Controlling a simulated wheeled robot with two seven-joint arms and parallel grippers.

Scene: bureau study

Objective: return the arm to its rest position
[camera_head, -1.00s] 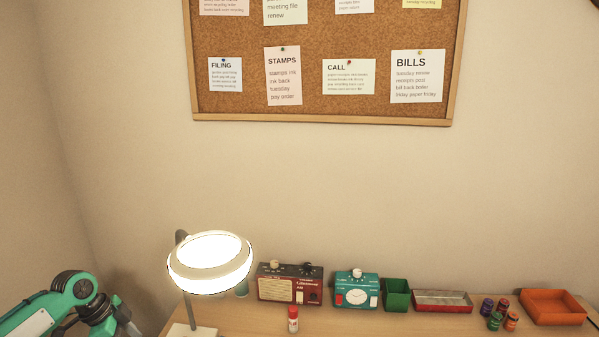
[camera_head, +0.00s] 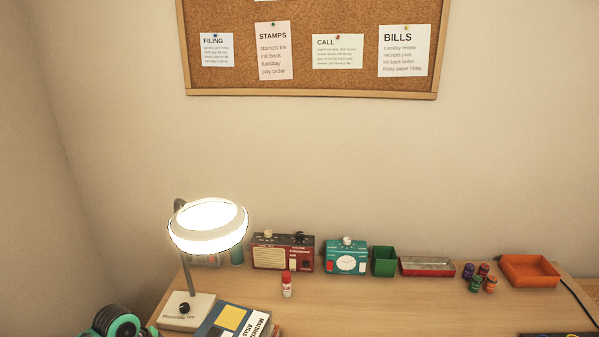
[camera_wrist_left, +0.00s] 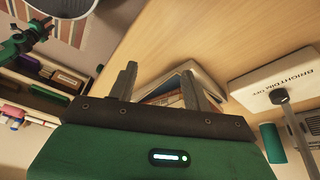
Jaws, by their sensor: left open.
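My left arm (camera_head: 118,322) shows only as a teal and black joint at the bottom left of the head view, left of the desk. Its hand is outside that view. In the left wrist view my left gripper (camera_wrist_left: 159,70) has its two dark fingers spread apart with nothing held between them. Books (camera_wrist_left: 160,94) lie beyond the fingers, partly hidden by them. My right gripper does not show in the head view.
A lit lamp (camera_head: 193,308) and books (camera_head: 236,322) stand at the desk's left. Behind are a red radio (camera_head: 283,256), a teal timer (camera_head: 346,259), a green bin (camera_head: 384,261) and trays. A glue stick (camera_head: 287,287) stands in front. The desk's middle (camera_head: 400,306) is clear.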

